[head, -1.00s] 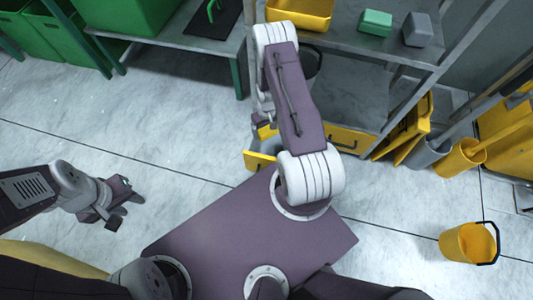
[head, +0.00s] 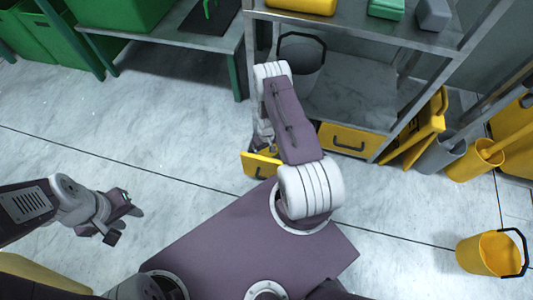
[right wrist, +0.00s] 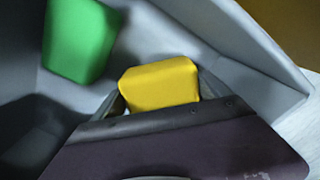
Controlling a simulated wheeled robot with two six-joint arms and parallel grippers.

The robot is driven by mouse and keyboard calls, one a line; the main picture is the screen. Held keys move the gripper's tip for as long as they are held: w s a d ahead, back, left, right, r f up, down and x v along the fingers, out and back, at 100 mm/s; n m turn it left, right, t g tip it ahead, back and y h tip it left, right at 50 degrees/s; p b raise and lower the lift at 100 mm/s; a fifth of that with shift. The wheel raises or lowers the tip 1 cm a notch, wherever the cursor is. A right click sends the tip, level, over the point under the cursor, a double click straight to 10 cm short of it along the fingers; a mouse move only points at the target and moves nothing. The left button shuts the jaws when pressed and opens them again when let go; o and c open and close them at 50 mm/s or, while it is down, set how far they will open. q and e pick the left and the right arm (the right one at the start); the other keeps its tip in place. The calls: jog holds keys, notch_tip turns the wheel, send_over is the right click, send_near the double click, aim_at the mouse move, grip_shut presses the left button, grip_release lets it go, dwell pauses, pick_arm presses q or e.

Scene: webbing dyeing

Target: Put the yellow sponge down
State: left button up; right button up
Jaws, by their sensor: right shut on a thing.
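The yellow sponge (right wrist: 160,84) is between the fingers of my right gripper (right wrist: 158,95) in the right wrist view. That gripper is shut on it, within the grey walls of an open drawer (right wrist: 265,60). A green block (right wrist: 80,38), apparently another sponge, sits in the drawer beside it. I cannot tell whether the yellow sponge touches the drawer floor. In the head view the open drawer's yellow front (head: 257,166) shows below my right arm, which mostly hides the gripper. My left gripper (head: 122,215) is open and empty above the floor at left.
A metal shelf (head: 350,33) stands over the drawers, with a yellow tray (head: 300,4), a green block (head: 386,8) and a grey block (head: 433,14). A shut yellow drawer (head: 348,141) is to the right. A yellow bucket (head: 486,256) stands on the floor.

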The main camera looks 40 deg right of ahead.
jog(key=shift+f, duration=0.4)
jog(key=o, duration=1.2)
jog(key=shift+r, duration=0.1)
jog(key=shift+c, duration=0.2)
pick_arm(q)
jog(key=shift+f, duration=0.2)
